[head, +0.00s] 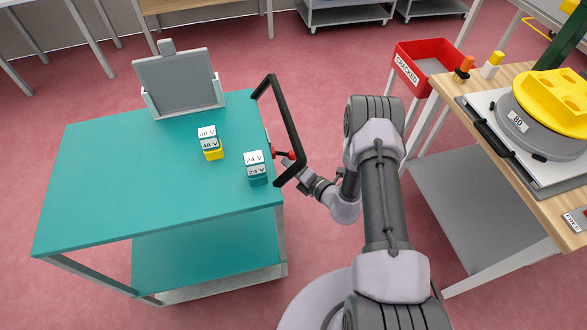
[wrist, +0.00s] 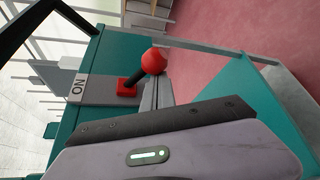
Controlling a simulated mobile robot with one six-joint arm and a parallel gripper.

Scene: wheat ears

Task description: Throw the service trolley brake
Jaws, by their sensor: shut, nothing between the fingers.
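The service trolley (head: 110,190) is teal, with a black push handle (head: 283,128) at its right end. Its brake lever (head: 283,154) is on that end, beside the handle. In the wrist view the lever has a red ball knob (wrist: 154,61), a black stem and a red base (wrist: 127,88). The stem leans from the base toward the knob. A grey plate marked "ON" (wrist: 78,88) is beside the base. My gripper (wrist: 155,88) is shut and empty, its fingertips close beside the knob and stem. I cannot tell whether they touch.
A grey panel (head: 180,80), a 48 V block pair (head: 210,143) and a 24 V block pair (head: 256,167) stand on the trolley top. At right are a red bin (head: 428,65) and a wooden-topped bench (head: 530,210) with a yellow-topped device (head: 550,105). Pink floor lies between.

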